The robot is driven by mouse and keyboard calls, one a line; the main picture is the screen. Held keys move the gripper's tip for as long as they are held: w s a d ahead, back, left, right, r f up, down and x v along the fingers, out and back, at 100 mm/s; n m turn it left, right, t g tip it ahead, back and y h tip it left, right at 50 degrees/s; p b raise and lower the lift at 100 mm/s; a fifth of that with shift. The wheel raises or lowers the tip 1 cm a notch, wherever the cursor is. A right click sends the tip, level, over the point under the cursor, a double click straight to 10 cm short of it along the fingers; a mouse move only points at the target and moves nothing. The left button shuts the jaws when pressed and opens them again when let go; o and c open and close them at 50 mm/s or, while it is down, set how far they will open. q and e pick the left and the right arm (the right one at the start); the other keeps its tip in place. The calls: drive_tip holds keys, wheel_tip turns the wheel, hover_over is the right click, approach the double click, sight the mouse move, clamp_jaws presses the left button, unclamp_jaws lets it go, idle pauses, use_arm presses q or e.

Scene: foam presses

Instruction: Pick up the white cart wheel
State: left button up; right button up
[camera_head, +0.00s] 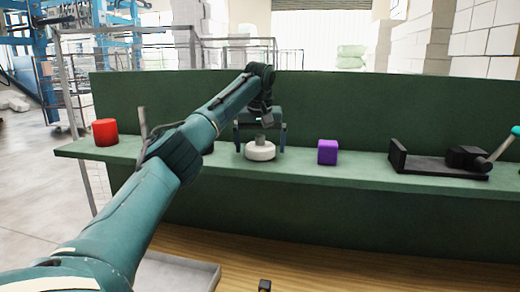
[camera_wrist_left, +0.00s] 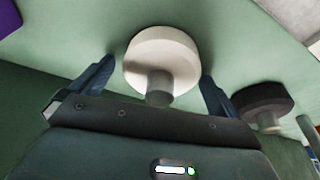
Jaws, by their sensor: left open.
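The white cart wheel (camera_head: 260,151) lies flat on the green shelf, with a grey stem standing up from its middle. It also shows in the left wrist view (camera_wrist_left: 162,60), white and round with the stem towards the camera. My left gripper (camera_head: 260,146) is above the wheel and open, one finger on each side of it. In the left wrist view the gripper (camera_wrist_left: 158,73) has its two dark blue fingers apart, with the wheel between them. I cannot tell whether either finger touches it. My right gripper is not seen.
A black wheel (camera_wrist_left: 262,106) with a grey stem sits beside the white one, mostly hidden by my arm in the head view. A red cylinder (camera_head: 105,132), a purple cube (camera_head: 327,152) and a black vise (camera_head: 440,164) stand on the shelf (camera_head: 365,173). A green wall (camera_head: 380,110) rises behind.

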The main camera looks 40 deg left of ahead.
use_arm(q)
drive_tip(key=shift+c, duration=0.3)
drive_tip(key=c, duration=1.1)
